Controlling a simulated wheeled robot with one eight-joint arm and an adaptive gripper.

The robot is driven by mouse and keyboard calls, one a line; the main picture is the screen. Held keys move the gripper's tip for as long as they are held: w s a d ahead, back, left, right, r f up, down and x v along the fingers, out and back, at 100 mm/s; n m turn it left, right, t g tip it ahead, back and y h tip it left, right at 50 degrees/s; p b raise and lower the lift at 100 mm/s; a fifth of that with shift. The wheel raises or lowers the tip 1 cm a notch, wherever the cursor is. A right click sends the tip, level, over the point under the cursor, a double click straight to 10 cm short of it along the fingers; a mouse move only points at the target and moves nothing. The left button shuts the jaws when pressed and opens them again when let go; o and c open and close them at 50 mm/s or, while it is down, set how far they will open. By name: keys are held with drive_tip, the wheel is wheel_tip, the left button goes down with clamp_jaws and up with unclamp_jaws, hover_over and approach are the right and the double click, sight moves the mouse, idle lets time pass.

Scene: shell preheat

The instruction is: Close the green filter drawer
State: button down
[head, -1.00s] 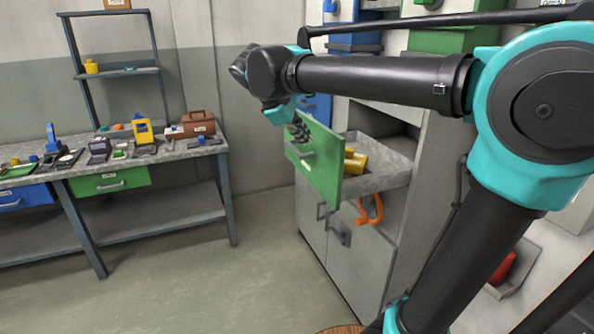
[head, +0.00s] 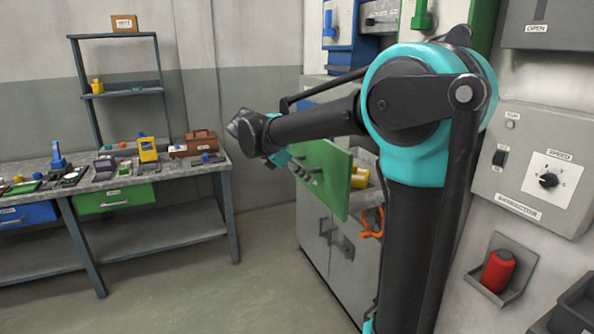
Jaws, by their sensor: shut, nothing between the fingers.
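The green-fronted drawer (head: 334,188) stands open at the cabinet in the middle of the head view. Its front panel is pulled out towards the left, clear of the cabinet. A yellow object (head: 359,177) lies inside it; much of the drawer's inside is hidden behind my arm and the panel. My gripper (head: 312,180) is shut and empty, in front of the left part of the green panel, near its handle. I cannot tell whether it touches the panel.
A grey cabinet (head: 315,226) stands below the drawer, with an orange hook-shaped item (head: 372,223) by it. A workbench (head: 228,168) at the left carries tools and has a shut green drawer (head: 115,200) and a blue drawer (head: 27,214). The floor between is clear.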

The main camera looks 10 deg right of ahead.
sight(329, 183)
drive_tip(key=d, duration=0.1)
drive_tip(key=w+d+f, duration=0.1)
drive_tip(key=d, duration=0.1)
drive_tip(key=d+f, duration=0.1)
drive_tip(key=shift+w+d+f, duration=0.1)
drive_tip(key=shift+w+d, duration=0.15)
drive_tip(key=shift+d, duration=0.1)
drive_tip(key=shift+w+d, duration=0.25)
drive_tip(key=shift+d, duration=0.35)
drive_tip(key=w+d, duration=0.2)
drive_tip(key=d, duration=0.6)
drive_tip(key=w+d, duration=0.3)
drive_tip(key=d, duration=0.5)
drive_tip(key=w+d, duration=0.3)
drive_tip(key=d, duration=0.6)
drive_tip(key=shift+w+d, duration=0.1)
drive_tip(key=shift+d, duration=0.1)
